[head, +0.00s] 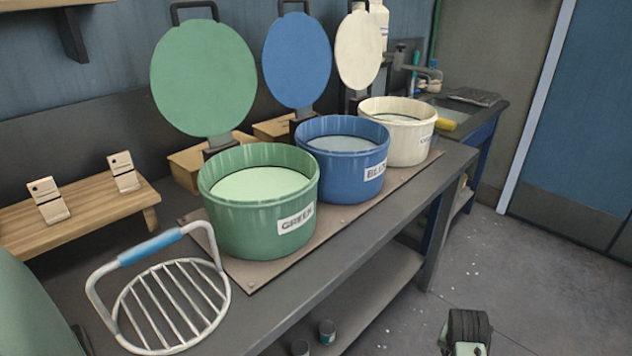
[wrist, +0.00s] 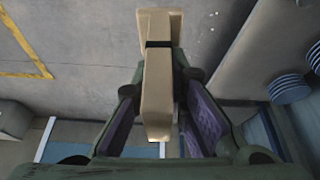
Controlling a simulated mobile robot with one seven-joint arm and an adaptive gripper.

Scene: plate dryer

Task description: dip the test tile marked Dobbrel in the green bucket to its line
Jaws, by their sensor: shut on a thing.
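My gripper (wrist: 158,88) is shut on a beige tile (wrist: 157,75) with a dark line across it, seen in the wrist view. The tile stands out past the fingers over bare grey floor. No name can be read on it. In the head view the green bucket (head: 258,222), labelled GREEN, stands on the bench with pale green liquid (head: 262,184) in it. Its round green lid (head: 204,78) is raised behind it. Two more beige tiles lean on a wooden stand (head: 95,215), a left one (head: 48,200) and a right one (head: 123,172); their names are too small to read.
A blue bucket (head: 342,170) and a cream bucket (head: 405,140) stand beside the green one, lids (head: 297,60) raised. A wire rack (head: 172,300) with a blue handle lies at the bench's front left. Floor (head: 520,290) to the right is open.

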